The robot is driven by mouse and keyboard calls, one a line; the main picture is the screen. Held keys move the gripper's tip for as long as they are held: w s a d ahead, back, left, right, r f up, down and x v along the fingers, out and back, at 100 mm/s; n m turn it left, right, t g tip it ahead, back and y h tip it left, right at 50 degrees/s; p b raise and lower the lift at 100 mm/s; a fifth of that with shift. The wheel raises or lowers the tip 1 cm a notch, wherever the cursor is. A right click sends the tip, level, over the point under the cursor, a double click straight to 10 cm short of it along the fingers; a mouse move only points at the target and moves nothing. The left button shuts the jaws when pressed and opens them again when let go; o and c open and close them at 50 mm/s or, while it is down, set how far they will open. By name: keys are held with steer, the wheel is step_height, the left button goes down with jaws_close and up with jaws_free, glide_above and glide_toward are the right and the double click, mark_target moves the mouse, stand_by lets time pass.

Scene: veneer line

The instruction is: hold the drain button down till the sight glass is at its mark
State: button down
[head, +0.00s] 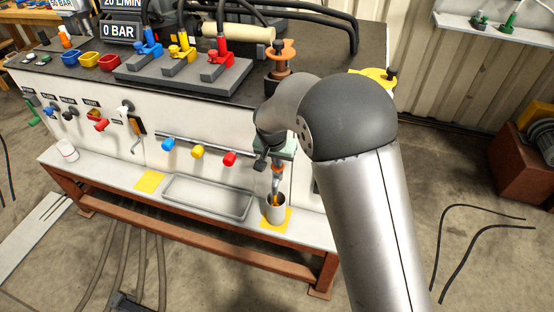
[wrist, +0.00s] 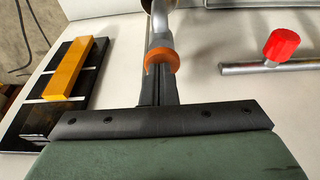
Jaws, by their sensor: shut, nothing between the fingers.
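My gripper (wrist: 160,82) is shut and empty, its fingers reaching toward an orange collar (wrist: 162,60) on a silver pipe against the white panel. I cannot tell whether the fingertips touch the collar. No separate drain button shows clearly; it may be the orange part or be hidden by the fingers. A black sight glass (wrist: 40,120) with an amber column (wrist: 77,68) and two pale cross lines is at the left of the wrist view. In the head view, my arm hides most of this area.
A metal cup (head: 276,212) with amber contents stands on a yellow pad (head: 289,220) below my gripper. A grey tray (head: 206,198) lies on the shelf to its left. A red knob (head: 230,159) sits on a rail, also in the wrist view (wrist: 282,45).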

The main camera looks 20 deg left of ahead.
steer(key=w+v, duration=0.1)
steer(key=v, duration=1.2)
steer(key=shift+r, duration=0.1)
steer(key=s+d+r+g+p, duration=0.1)
steer(key=s+d+r+p, duration=0.2)
steer(key=d, duration=0.6)
steer(key=s+d+r, duration=0.2)
steer(key=s+d, duration=0.2)
steer(key=d, duration=0.5)
steer(key=s+d+g+p, duration=0.1)
steer(key=s+d, duration=0.5)
steer(key=s, duration=0.3)
steer(key=s+d+p, duration=0.1)
steer(key=s+d, duration=0.5)
steer(key=s, duration=0.3)
steer(key=shift+d+f+n+g, duration=0.2)
steer(key=shift+d+n+g, duration=0.1)
steer(key=shift+d+g, duration=0.1)
